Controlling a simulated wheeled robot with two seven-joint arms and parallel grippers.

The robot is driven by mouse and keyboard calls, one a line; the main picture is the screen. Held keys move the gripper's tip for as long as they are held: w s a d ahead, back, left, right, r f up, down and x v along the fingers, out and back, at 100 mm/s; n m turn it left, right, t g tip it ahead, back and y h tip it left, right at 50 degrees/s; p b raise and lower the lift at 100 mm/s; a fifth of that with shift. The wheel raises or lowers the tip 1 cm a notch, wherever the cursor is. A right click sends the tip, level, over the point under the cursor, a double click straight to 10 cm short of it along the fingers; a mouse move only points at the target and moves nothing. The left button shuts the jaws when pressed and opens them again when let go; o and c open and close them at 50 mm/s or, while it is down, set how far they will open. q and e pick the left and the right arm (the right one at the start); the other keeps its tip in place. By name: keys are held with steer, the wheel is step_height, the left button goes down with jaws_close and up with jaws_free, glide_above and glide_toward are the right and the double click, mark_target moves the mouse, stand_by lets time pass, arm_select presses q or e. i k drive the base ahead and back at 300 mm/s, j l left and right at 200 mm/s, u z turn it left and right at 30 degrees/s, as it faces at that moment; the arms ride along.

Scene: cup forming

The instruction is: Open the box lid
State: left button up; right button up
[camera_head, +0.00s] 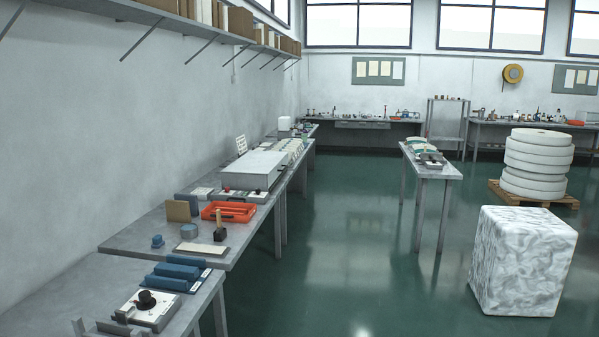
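A light grey, low rectangular box (253,169) stands on the long workbench along the left wall. Its flat top looks closed, and a small dark spot shows on its front side. I cannot make out a separate lid edge at this distance. Neither of my grippers is in view.
An orange tray (229,219), a blue round container (189,230) and a white plate (198,249) lie on the bench (140,245). A marbled white block (522,260) and a stack of white rolls (537,165) stand at right. The green floor (350,260) between is clear.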

mark_target(271, 163)
steer(key=i+z, duration=0.15)
steer(key=i, duration=2.85)
steer(key=i+j, duration=0.1)
steer(key=i, duration=1.2)
steer(key=i+z, duration=0.1)
steer(key=i, duration=1.2)
